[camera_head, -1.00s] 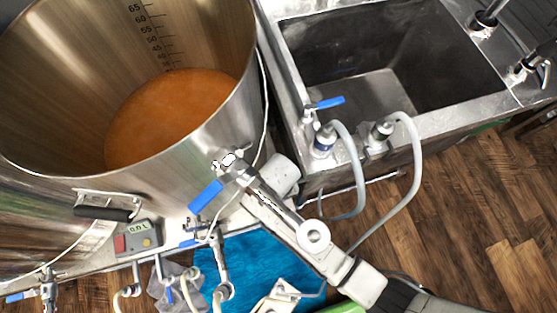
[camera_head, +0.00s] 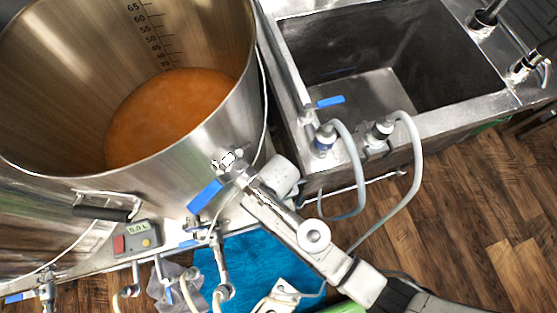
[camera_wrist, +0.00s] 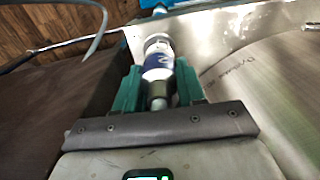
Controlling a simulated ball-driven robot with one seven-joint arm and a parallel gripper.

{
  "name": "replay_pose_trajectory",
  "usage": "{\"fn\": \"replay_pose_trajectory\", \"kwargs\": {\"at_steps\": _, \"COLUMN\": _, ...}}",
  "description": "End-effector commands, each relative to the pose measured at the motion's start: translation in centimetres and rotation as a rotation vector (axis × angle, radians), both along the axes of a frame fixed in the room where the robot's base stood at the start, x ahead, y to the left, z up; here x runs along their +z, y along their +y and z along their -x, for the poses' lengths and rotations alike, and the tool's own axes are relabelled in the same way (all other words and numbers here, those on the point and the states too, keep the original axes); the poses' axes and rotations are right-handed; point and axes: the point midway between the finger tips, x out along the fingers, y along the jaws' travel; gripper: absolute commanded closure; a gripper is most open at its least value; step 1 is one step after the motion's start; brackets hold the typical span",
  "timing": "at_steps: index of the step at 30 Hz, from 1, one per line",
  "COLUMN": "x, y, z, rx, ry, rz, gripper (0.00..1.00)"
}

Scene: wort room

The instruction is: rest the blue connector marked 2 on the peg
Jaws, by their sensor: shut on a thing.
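In the wrist view my gripper (camera_wrist: 157,92) has its green fingers closed on either side of the blue connector (camera_wrist: 158,65). The connector has a silver end, a blue band with a pale mark that looks like a 2, and a grey stem between the fingers. In the head view I cannot make out the fingers or the held connector. I cannot pick out the peg with certainty in either view.
A large steel kettle (camera_head: 200,148) holds orange-brown liquid. A blue-handled valve (camera_head: 205,195) is on its side. The steel sink (camera_head: 455,112) is at upper right. A control box reading 0.0 L (camera_head: 137,238) sits by the kettle. A blue mat (camera_head: 252,255) lies on the wooden floor.

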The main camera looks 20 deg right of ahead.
Motion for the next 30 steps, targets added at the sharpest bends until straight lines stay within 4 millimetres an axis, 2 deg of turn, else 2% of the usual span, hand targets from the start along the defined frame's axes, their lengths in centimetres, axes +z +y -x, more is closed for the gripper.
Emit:
{"fn": "replay_pose_trajectory", "kwargs": {"at_steps": 24, "x": -1.5, "y": 0.0, "z": 0.0, "rx": 0.0, "ry": 0.0, "rz": 0.0, "gripper": 1.0}}
{"fn": "replay_pose_trajectory", "kwargs": {"at_steps": 25, "x": -1.5, "y": 0.0, "z": 0.0, "rx": 0.0, "ry": 0.0, "rz": 0.0, "gripper": 0.6}}
{"fn": "replay_pose_trajectory", "kwargs": {"at_steps": 30, "x": -1.5, "y": 0.0, "z": 0.0, "rx": 0.0, "ry": 0.0, "rz": 0.0, "gripper": 0.44}}
